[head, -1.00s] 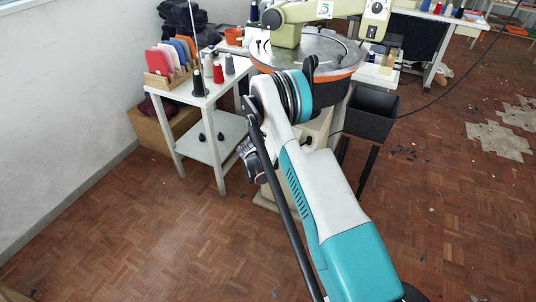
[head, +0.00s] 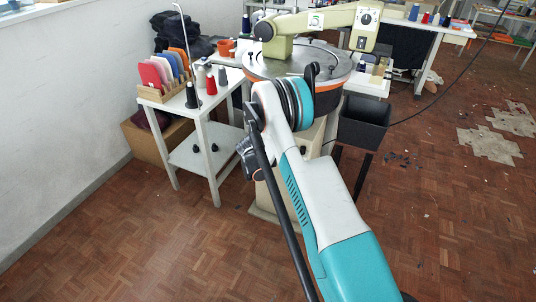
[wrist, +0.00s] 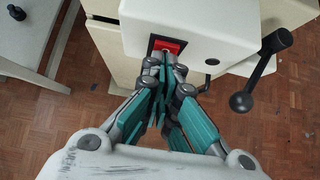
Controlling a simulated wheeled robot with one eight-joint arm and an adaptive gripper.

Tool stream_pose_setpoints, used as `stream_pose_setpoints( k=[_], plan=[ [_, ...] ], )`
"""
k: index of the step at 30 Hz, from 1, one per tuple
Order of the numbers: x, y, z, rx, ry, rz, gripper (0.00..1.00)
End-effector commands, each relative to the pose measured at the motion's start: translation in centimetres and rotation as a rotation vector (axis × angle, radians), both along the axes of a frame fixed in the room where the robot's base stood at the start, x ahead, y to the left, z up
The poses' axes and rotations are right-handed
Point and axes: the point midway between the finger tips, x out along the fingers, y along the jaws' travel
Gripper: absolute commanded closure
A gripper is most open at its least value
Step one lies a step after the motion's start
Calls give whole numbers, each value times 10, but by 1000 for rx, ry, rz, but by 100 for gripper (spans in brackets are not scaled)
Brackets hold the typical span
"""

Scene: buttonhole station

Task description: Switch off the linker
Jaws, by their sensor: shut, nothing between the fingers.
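The linker (head: 340,18) is a cream machine with a round metal dial plate (head: 318,62) on a pedestal, seen in the head view. In the wrist view, a red switch (wrist: 170,46) in a dark frame sits on a pale box (wrist: 200,22) on the machine's body. My gripper (wrist: 163,60) is shut and empty. Its fingertips are right at the lower edge of the switch and overlap it in the picture; I cannot tell whether they touch. The fingertips are not clear in the head view, where my arm covers part of the machine.
A lever with a black ball knob (wrist: 242,103) juts out right of the switch box. A white side table (head: 200,130) with thread cones and coloured pads stands left of the linker. A black bin (head: 364,124) hangs at its right. The floor in front is clear.

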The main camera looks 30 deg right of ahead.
Motion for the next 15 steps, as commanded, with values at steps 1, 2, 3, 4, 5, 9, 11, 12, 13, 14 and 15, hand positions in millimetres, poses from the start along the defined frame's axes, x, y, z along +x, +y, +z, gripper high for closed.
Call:
stream_pose_setpoints(
  k=[1, 2, 3, 4, 5, 9, 11, 12, 13, 14, 15],
  plan=[
    [0, 0, 0, 0, 0, 0, 100],
    [0, 0, 0, 0, 0, 0, 100],
    [0, 0, 1, -1, -1, 0, 100],
    [0, 0, 1, -1, -1, 0, 100],
    [0, 0, 2, -1, -1, 0, 100],
    [0, 0, 8, -1, -1, 0, 100],
    [0, 0, 11, -1, -1, 0, 100],
    [0, 0, 12, -1, -1, 0, 100],
    [0, 0, 14, -1, -1, 0, 100],
    [0, 0, 14, 0, -1, -1, 100],
    [0, 0, 15, -1, -1, 0, 100]
  ],
)
